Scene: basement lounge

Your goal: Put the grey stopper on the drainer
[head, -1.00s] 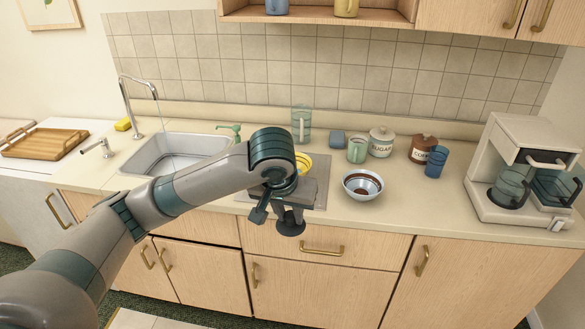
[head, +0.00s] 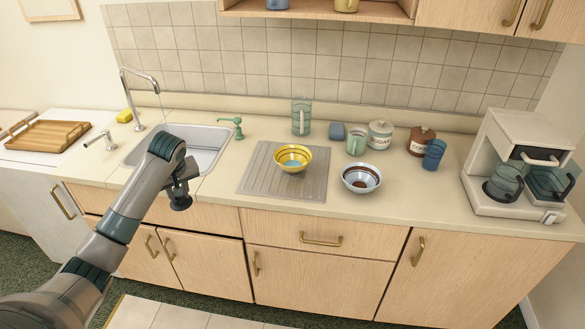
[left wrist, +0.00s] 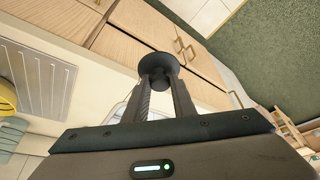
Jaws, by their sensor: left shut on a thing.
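My left gripper (head: 181,188) is shut on the dark grey stopper (head: 180,203), in front of the sink by the counter's front edge. In the left wrist view the stopper (left wrist: 160,66) sits between the fingertips (left wrist: 160,88), its round disc outward. The drainer (head: 262,184) is a ribbed grey board on the counter, to the right of the gripper and apart from it. It also shows at the left of the left wrist view (left wrist: 42,85). My right gripper is not in view.
A yellow bowl (head: 293,157) stands on the drainer. A white and brown bowl (head: 361,178) stands to its right. The sink (head: 205,148) has its tap (head: 138,90) at the back left. The drainer's left and front parts are bare.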

